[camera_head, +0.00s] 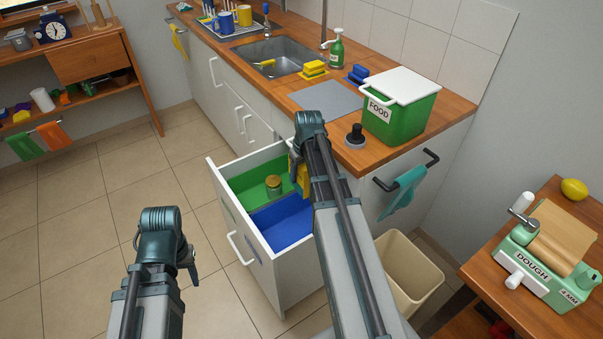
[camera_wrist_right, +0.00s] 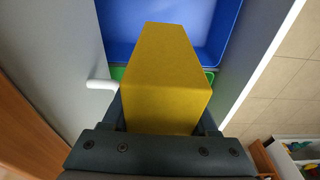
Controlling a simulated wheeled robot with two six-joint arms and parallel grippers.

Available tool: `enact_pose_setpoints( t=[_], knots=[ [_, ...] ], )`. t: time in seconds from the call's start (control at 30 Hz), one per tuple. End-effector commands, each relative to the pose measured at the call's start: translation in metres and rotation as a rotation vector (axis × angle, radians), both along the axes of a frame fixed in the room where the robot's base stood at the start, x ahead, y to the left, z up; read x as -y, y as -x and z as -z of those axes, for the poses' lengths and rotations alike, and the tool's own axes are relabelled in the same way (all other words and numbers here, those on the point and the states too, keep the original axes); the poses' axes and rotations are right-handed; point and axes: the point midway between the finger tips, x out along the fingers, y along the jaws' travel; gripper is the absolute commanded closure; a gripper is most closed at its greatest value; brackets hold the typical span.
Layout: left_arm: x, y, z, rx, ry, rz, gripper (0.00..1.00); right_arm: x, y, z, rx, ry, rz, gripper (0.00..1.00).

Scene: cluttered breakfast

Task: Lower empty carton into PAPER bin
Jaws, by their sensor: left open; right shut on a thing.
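My right gripper (camera_wrist_right: 160,118) is shut on a yellow carton (camera_wrist_right: 165,70), which fills the middle of the right wrist view. In the head view only a sliver of the carton (camera_head: 295,178) shows beside my right arm, over the open drawer (camera_head: 213,186). The drawer holds a green bin (camera_head: 245,182) and a blue bin (camera_head: 285,222). No PAPER label is readable on either. In the wrist view the blue bin (camera_wrist_right: 228,22) lies beyond the carton, which appears above the bins. My left gripper (camera_head: 188,262) is open, away from the drawer at lower left.
A jar (camera_head: 273,185) stands in the green bin. On the counter above are a green FOOD caddy (camera_head: 402,112), a dark stopper-like object (camera_head: 355,137) and a grey mat (camera_head: 327,98). A beige waste bin (camera_head: 408,275) stands right of my arm. Floor left of the drawer is clear.

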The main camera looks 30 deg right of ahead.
Motion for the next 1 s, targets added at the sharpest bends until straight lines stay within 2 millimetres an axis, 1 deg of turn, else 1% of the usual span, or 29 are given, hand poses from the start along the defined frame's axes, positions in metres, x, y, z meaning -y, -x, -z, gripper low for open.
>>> enact_pose_setpoints(
  t=[0.03, 1.0],
  knots=[
    [0.000, 0.000, 0.010, 0.000, 0.000, 0.000, 0.50, 0.000, 0.000, 0.010, 0.000, 0.000, 0.000, 0.94],
    [0.000, 0.000, 0.121, 0.000, 0.000, 0.000, 0.50, 0.000, 0.000, 0.121, 0.000, 0.000, 0.000, 0.94]
  ],
)
